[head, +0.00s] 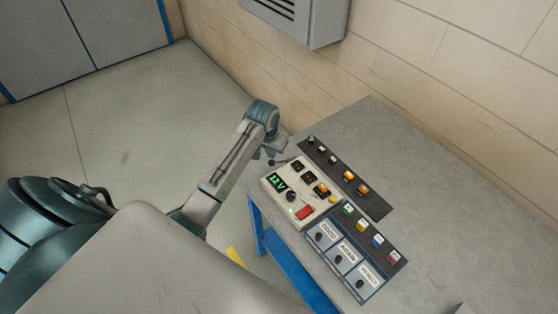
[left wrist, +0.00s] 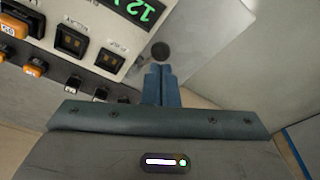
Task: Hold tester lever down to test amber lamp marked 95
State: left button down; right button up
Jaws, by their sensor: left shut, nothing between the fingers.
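The beige tester (head: 281,207) sits near the table's left edge, with a green 12V display, a dark dial and a red switch. An amber lamp (head: 322,189) sits in one of its sockets; it also shows in the left wrist view (left wrist: 11,28). Its marking is too small to read surely. My left gripper (head: 271,155) is shut and empty at the tester's far left corner. In the left wrist view its fingers (left wrist: 161,68) point at the round black lever knob (left wrist: 160,50), just beyond their tips. I cannot tell whether they touch. My right gripper is not in view.
A dark strip (head: 374,204) beside the tester holds several lamps, some amber. Coloured fuses (head: 377,241) and labelled bins (head: 345,257) stand nearer. The table's right side (head: 460,210) is clear. A grey wall box (head: 300,20) hangs above.

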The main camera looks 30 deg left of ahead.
pick_arm(q)
jog(key=shift+f, duration=0.15)
jog(key=shift+f, duration=0.5)
jog(key=shift+f, duration=0.15)
